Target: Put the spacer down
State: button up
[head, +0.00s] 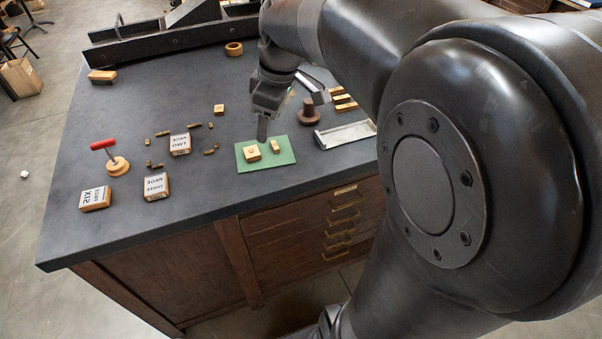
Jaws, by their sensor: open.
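A small green mat (284,159) lies near the front edge of the dark bench top. A squarish brass block (252,154) and a narrower brass piece (275,147) rest on it, apart from each other. I cannot tell which of these is the spacer. My gripper (262,138) points down at the back edge of the mat, just behind the two brass pieces. It is open, and I see nothing held in it. The gap between its fingers hardly shows from this side, and its height above the mat is unclear.
A metal tray (346,134), a round dark brown knobbed piece (309,114) and brass bars (343,98) lie right of the mat. Labelled boxes (156,186), small brass pieces and a red-handled tool (117,164) lie left.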

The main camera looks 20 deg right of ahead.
jog(key=s+m+t+h, duration=0.1)
jog(key=s+m+t, duration=0.2)
jog(key=s+m, duration=0.7)
jog(key=s, duration=0.7)
jog(key=shift+f+t+h, duration=0.15)
jog(key=shift+t+h, duration=0.15)
